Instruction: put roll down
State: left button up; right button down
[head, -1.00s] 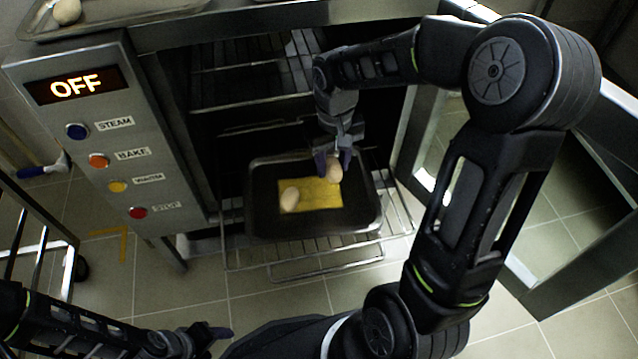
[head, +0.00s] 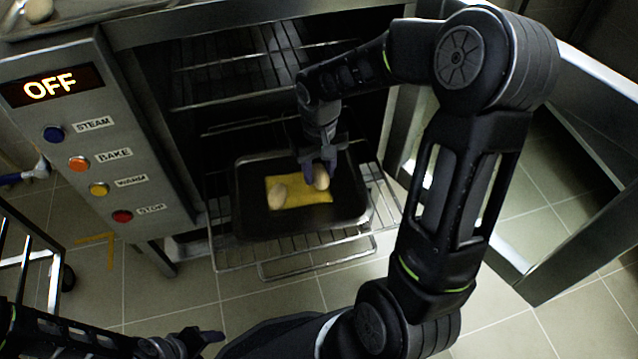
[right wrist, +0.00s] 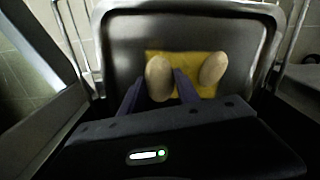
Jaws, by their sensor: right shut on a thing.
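My right gripper (head: 318,168) is shut on a pale roll (head: 321,178) at the right part of the yellow sheet (head: 304,197). In the right wrist view the held roll (right wrist: 159,78) sits between the two fingers. I cannot tell whether it touches the sheet. A second roll (head: 278,196) lies on the sheet to the left of the held one; it also shows in the right wrist view (right wrist: 213,68). The sheet lies in a dark tray (head: 250,222) on a pulled-out oven rack. My left gripper (head: 205,338) is low at the left, away from the tray; its jaw state is unclear.
The wire rack (head: 290,262) sticks out of the open oven. The oven door (head: 480,215) stands open at the right. A control panel (head: 95,140) reading OFF is at the left. Another tray with a roll (head: 39,10) is on top. A metal cart (head: 28,245) stands at the left.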

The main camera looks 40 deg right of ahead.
aim_at(319, 192)
jog(key=shift+f+b, duration=0.95)
jog(key=shift+f, duration=1.55)
jog(key=shift+f, duration=0.2)
jog(key=c, duration=0.9)
grip_release()
jog(key=shift+r, duration=0.15)
jog(key=shift+r, duration=0.3)
notch_tip(319, 192, up, 12)
jog(key=p, duration=0.4)
jog(key=shift+f, duration=0.2)
